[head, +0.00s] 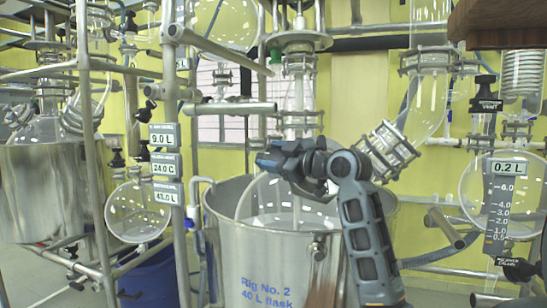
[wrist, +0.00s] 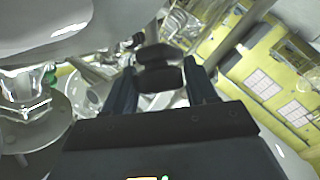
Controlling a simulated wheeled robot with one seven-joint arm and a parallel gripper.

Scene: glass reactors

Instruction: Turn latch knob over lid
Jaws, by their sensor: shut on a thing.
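My gripper (head: 274,160) is in front of the glass flask, above the rim of the steel pot (head: 262,260) marked Rig No. 2, 40 L flask. In the wrist view my gripper (wrist: 160,88) has its two dark fingers on either side of a black, rounded knob (wrist: 160,76), and is shut on it. The knob cannot be told apart from my dark fingers in the head view. I cannot make out the lid under the knob in either view.
A glass neck with a metal clamp (head: 388,150) is close right of my wrist. Steel frame pipes (head: 172,80) stand to the left. A round receiver flask (head: 138,212) hangs left, and a black-scaled vessel (head: 500,205) is at right.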

